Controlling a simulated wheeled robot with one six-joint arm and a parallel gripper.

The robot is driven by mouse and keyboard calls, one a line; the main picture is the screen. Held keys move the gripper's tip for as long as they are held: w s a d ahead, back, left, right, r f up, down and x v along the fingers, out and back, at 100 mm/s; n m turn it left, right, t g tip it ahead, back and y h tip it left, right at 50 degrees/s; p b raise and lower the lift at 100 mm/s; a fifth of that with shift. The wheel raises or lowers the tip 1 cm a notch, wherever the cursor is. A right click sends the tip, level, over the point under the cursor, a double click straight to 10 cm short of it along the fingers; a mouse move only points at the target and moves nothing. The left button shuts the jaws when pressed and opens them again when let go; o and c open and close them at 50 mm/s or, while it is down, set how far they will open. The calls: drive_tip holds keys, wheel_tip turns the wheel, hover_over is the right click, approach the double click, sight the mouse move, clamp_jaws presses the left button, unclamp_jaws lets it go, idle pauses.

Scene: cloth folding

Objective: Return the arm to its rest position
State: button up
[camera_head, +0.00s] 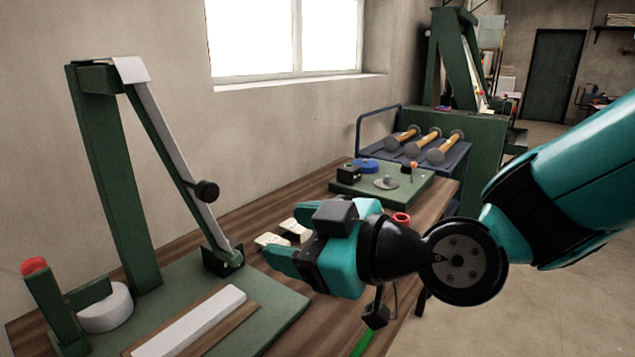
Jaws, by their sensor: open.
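My gripper (283,258) is in the middle of the view, at the end of my teal and black arm, which comes in from the right. It points left and hangs over the wooden workbench (272,208). Its jaws are open, and I see nothing held between them. The gripper's own body hides part of the jaws. Two small pale pieces (297,229) lie on the bench just behind the gripper; whether they are apart from it in depth is hard to tell.
A green stand with a slanted white strip (168,148) rises at left. A pale bar (195,322) lies on its base. A red-tipped green post (48,300) stands at front left. Behind are a green board (408,190) and a blue cart (376,146) with hammers. Open floor lies right.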

drive_tip(key=s+d+m+g+h+p, duration=0.2)
drive_tip(key=s+d, duration=0.4)
drive_tip(key=d, duration=0.3)
drive_tip(key=s+d+m+g+h+p, duration=0.1)
drive_tip(key=s+d+m+g+h, duration=0.4)
drive_tip(key=d, duration=0.5)
drive_tip(key=shift+s+f+m+g+h+p, duration=0.2)
drive_tip(key=shift+s+m+g+h+p, duration=0.15)
drive_tip(key=shift+s+m+h, duration=0.7)
drive_tip(key=shift+w+n, duration=0.15)
drive_tip(key=shift+n, duration=0.1)
